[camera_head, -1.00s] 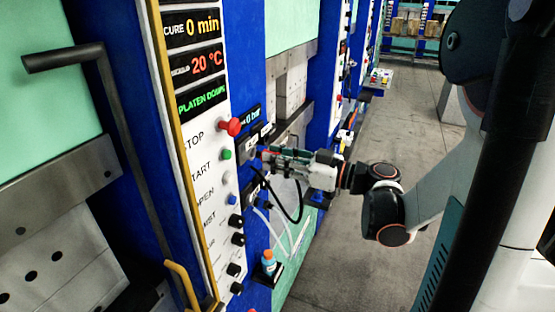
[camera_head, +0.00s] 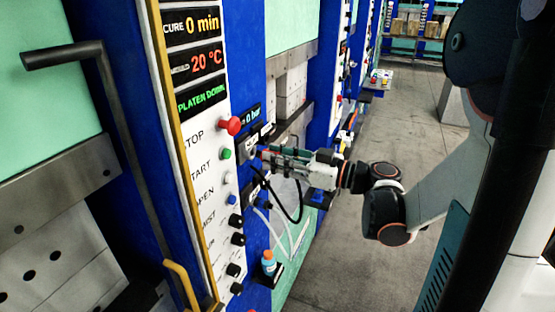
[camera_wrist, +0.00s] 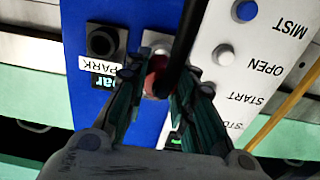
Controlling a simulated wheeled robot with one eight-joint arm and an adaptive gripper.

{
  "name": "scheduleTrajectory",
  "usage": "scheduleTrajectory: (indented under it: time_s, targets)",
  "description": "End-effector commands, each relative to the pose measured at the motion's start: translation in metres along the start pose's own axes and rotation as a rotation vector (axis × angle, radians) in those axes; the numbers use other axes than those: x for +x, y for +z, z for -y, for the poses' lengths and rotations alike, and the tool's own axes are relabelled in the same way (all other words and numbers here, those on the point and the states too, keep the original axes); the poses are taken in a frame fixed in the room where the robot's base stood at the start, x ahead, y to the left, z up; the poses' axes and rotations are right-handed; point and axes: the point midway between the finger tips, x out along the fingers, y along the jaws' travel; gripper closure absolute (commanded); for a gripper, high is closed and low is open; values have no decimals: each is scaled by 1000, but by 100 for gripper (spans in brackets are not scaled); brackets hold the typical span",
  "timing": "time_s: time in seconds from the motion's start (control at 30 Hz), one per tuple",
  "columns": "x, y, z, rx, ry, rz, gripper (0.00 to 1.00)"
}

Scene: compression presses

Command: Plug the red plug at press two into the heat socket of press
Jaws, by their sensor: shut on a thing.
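My gripper (camera_head: 264,154) is at the blue strip of the press front, right of the white control panel. In the wrist view its fingers (camera_wrist: 154,88) are shut on the red plug (camera_wrist: 157,78), of which only a small part shows. A thick black cable (camera_wrist: 183,38) runs from the plug. A light socket plate (camera_wrist: 150,41) lies behind the plug and is partly hidden. I cannot tell whether the plug touches it. A black round socket labelled PARK (camera_wrist: 101,42) is left of it. In the head view a grey socket plate (camera_head: 249,148) shows beside the fingertips.
The control panel (camera_head: 213,170) has a protruding red stop button (camera_head: 231,125), a green button and several black knobs. Black and white cables (camera_head: 293,210) hang below my gripper. A blue bottle (camera_head: 268,262) stands on a small shelf. The aisle floor (camera_head: 345,260) to the right is clear.

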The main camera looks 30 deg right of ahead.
Motion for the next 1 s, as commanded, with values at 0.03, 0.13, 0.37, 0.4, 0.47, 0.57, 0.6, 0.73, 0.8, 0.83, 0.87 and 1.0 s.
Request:
scheduleTrajectory:
  time_s: [0.03,0.13,0.37,0.4,0.47,0.57,0.6,0.73,0.8,0.83,0.87,1.0]
  targets:
    - [0,0,0,0,0,0,100]
    - [0,0,0,0,0,0,100]
    - [1,0,0,0,0,0,100]
    - [2,0,0,0,0,0,100]
    - [3,0,0,0,0,0,100]
    - [5,0,0,0,-1,0,100]
    - [6,0,0,0,-1,0,100]
    - [9,0,0,0,-1,0,100]
    - [10,0,0,0,-1,0,100]
    - [11,0,0,0,-1,0,100]
    - [12,0,0,0,-1,0,100]
    - [15,0,0,0,0,0,100]
